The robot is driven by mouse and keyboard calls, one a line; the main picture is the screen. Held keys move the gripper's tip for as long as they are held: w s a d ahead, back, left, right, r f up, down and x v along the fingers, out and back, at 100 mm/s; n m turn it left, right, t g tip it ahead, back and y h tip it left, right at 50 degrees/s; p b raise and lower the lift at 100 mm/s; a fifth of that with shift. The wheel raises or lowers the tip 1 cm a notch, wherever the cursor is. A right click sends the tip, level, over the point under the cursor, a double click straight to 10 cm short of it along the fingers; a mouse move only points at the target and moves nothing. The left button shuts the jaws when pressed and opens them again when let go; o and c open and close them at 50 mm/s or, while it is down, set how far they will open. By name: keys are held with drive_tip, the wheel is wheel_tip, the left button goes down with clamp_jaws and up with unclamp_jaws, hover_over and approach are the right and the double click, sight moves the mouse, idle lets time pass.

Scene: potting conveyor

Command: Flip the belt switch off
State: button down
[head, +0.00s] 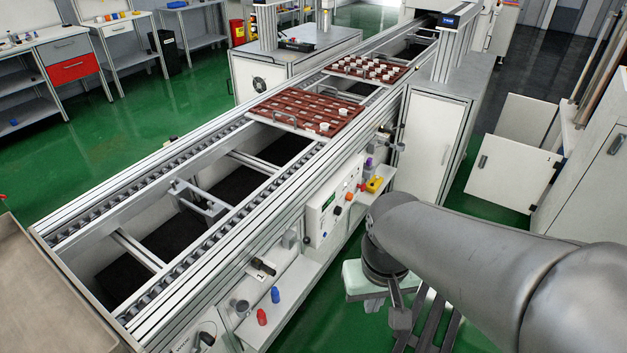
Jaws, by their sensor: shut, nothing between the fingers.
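The conveyor (190,165) runs from the lower left to the upper right. A white control panel (320,221) with a green label and small orange and black knobs is on its near side. Another black switch-like part (262,267) is lower on the same side, on a white plate. I cannot tell which of these is the belt switch or how it is set. My gripper (401,318) hangs at the end of my grey arm, right of and below the panel, apart from it. It is shut and empty; its fingertips are small and partly hidden.
A brown tray (290,113) with a few white cups and a second, fuller tray (362,62) stand on the conveyor. Red (262,317) and blue (275,295) pieces and a yellow object (375,184) are along its near side. A pale green block (356,280) is beside my gripper.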

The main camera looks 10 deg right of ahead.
sight(324, 224)
drive_tip(key=w+d+f+m+t+b, duration=0.2)
drive_tip(key=w+f+b, duration=0.5)
drive_tip(key=w+f, duration=0.3)
drive_tip(key=w+d+f+m+t+y+b, duration=0.1)
drive_tip(key=w+f+b, duration=0.6)
drive_tip(key=w, duration=1.2)
drive_tip(key=w+d+f+m+t+b, duration=0.3)
drive_tip(key=w+f+b, duration=0.4)
drive_tip(key=w+f, duration=0.5)
drive_tip(key=w+t, duration=0.1)
drive_tip(key=w, duration=0.2)
drive_tip(key=shift+d+f+m, duration=0.35)
drive_tip(key=shift+m, duration=0.05)
drive_tip(key=w+a+f+b, duration=0.3)
drive_tip(key=w+a+f, duration=0.1)
drive_tip(key=w+f, duration=0.3)
drive_tip(key=shift+w+a+f, duration=0.2)
drive_tip(key=shift+w, duration=0.55)
